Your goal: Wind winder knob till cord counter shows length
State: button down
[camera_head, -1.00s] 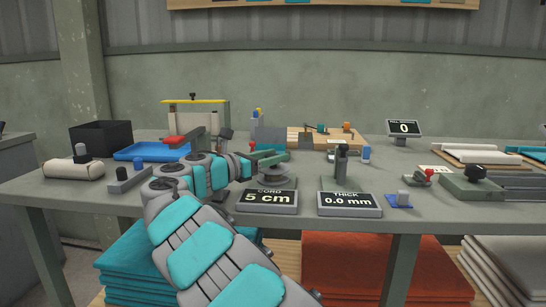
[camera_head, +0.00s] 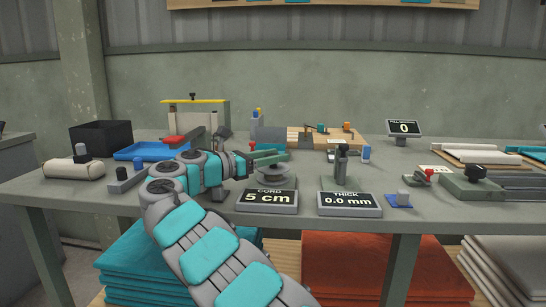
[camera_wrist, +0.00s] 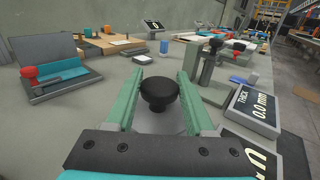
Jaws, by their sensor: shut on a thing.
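The cord winder (camera_head: 268,178) is a grey round drum on the bench, with its counter (camera_head: 267,198) in front reading "CORD 5 cm". Its black winder knob (camera_wrist: 158,92) stands upright between my fingers in the wrist view. My gripper (camera_wrist: 159,88), with two green fingers, is shut on the knob. In the head view my gripper (camera_head: 272,157) is over the drum, and the knob is hidden there. In the wrist view the drum shows partly below the knob, and the counter (camera_wrist: 250,155) is cut by my gripper's body.
A thickness gauge (camera_head: 341,165) stands right of the winder, its display (camera_head: 348,203) reading "0.0 mm". A blue tray (camera_head: 152,151), a black bin (camera_head: 101,138) and a white roll (camera_head: 75,168) are at left. Another display (camera_head: 404,128) reads "0".

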jog(key=shift+c, duration=1.4)
grip_release()
jog(key=shift+a, duration=0.1)
jog(key=v, duration=0.7)
jog(key=shift+s+a, duration=0.2)
